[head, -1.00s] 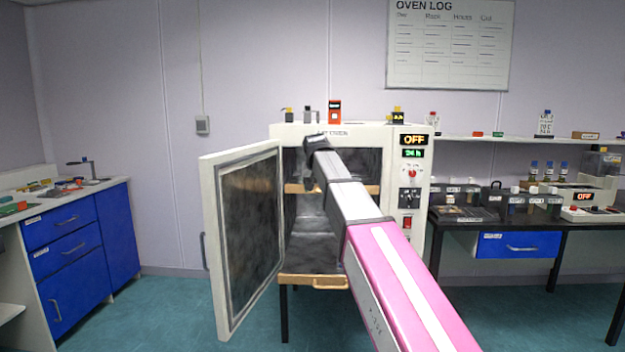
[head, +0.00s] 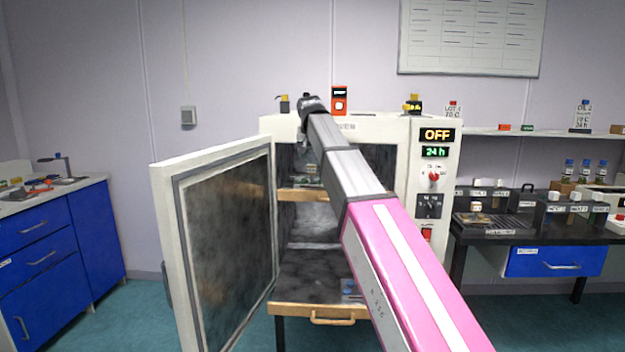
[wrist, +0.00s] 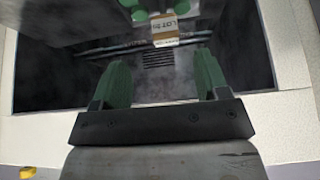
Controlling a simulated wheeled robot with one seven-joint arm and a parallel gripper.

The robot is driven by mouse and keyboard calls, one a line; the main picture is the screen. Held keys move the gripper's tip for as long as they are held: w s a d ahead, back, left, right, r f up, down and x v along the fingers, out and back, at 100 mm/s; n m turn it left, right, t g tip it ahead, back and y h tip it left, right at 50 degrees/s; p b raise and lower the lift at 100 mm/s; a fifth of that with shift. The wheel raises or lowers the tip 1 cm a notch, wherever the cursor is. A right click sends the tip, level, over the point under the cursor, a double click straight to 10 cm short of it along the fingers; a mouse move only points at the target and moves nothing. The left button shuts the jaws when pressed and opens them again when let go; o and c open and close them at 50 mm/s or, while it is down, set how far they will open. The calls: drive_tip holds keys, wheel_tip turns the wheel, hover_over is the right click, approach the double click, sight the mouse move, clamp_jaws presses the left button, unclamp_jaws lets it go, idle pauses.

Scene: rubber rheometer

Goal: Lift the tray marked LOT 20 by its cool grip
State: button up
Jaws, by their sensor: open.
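The open oven (head: 385,128) holds an upper tray with a tan front grip (head: 300,195) and a lower one with a tan handle (head: 332,319). In the wrist view a label (wrist: 166,25) starting "LOT" shows upside down on a tan piece inside the dark chamber; its number is hard to read. Green rounded pieces (wrist: 135,12) show beside it at the top edge. My gripper (wrist: 162,62) is open and empty, its two green fingers pointing into the oven opening, apart from the label. In the head view my arm hides the fingers and part of the trays.
The oven door (head: 225,245) stands wide open on the left. The oven's right panel (head: 434,180) reads OFF and 24 h. Small items, including a red box (head: 339,100), stand on the oven top. A black bench (head: 520,232) is at right, blue cabinets (head: 60,240) at left.

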sight(313, 165)
drive_tip(key=x, duration=0.6)
drive_tip(key=shift+w+r, duration=0.2)
drive_tip(key=shift+w, duration=0.05)
drive_tip(key=shift+w+a+x, duration=0.15)
drive_tip(key=shift+x, duration=1.15)
drive_tip(key=shift+w+a+x, duration=0.1)
drive_tip(key=shift+a+x, duration=0.05)
drive_tip(key=shift+x, duration=1.15)
drive_tip(key=shift+r, duration=0.2)
drive_tip(key=c, duration=1.1)
